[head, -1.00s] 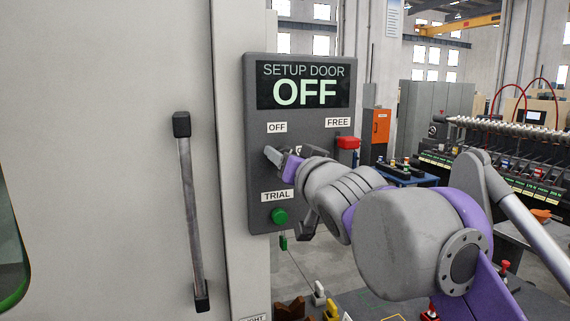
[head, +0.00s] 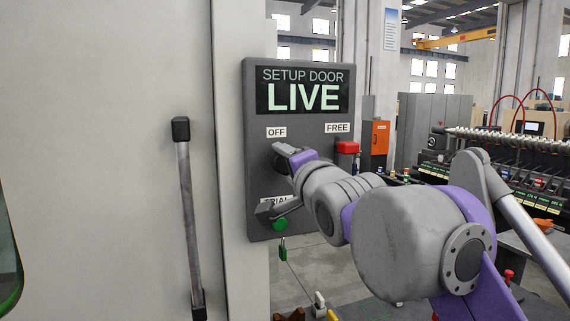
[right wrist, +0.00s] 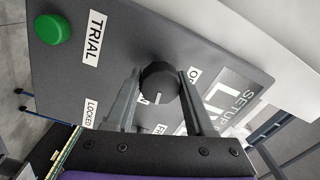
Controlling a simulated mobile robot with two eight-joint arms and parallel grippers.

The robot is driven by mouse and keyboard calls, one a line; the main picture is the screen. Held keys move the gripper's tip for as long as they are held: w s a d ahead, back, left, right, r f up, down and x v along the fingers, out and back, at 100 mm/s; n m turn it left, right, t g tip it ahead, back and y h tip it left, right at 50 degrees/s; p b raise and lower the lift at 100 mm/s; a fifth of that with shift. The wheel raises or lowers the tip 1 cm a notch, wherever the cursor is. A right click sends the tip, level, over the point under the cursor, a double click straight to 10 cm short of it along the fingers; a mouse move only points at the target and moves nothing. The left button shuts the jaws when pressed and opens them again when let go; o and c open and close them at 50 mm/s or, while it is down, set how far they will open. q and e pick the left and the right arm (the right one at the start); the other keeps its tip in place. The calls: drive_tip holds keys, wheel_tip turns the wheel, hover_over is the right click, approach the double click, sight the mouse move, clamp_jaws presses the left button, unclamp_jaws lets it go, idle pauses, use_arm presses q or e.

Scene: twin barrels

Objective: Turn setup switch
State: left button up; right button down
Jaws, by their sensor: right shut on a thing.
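The grey panel (head: 257,180) hangs beside a large pale door, and its display (head: 302,96) reads "SETUP DOOR LIVE". In the right wrist view the setup switch is a round black knob (right wrist: 157,84) with a white pointer line. My right gripper (right wrist: 160,76) has a finger on each side of the knob and is shut on it. My left gripper is not in view.
A green button (head: 280,224) sits low on the panel near the TRIAL label, partly crossed by my gripper. A red part (head: 347,147) is at the panel's right edge under FREE. A vertical door handle (head: 190,220) stands left. Machinery is behind at right.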

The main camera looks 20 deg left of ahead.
drive_tip(key=shift+m, duration=0.9)
drive_tip(key=shift+r, duration=0.1)
drive_tip(key=shift+c, duration=1.3)
unclamp_jaws()
drive_tip(key=b+v, duration=0.2)
drive_tip(key=v, duration=0.8)
drive_tip(key=shift+s+d, duration=0.2)
drive_tip(key=shift+s, duration=0.15)
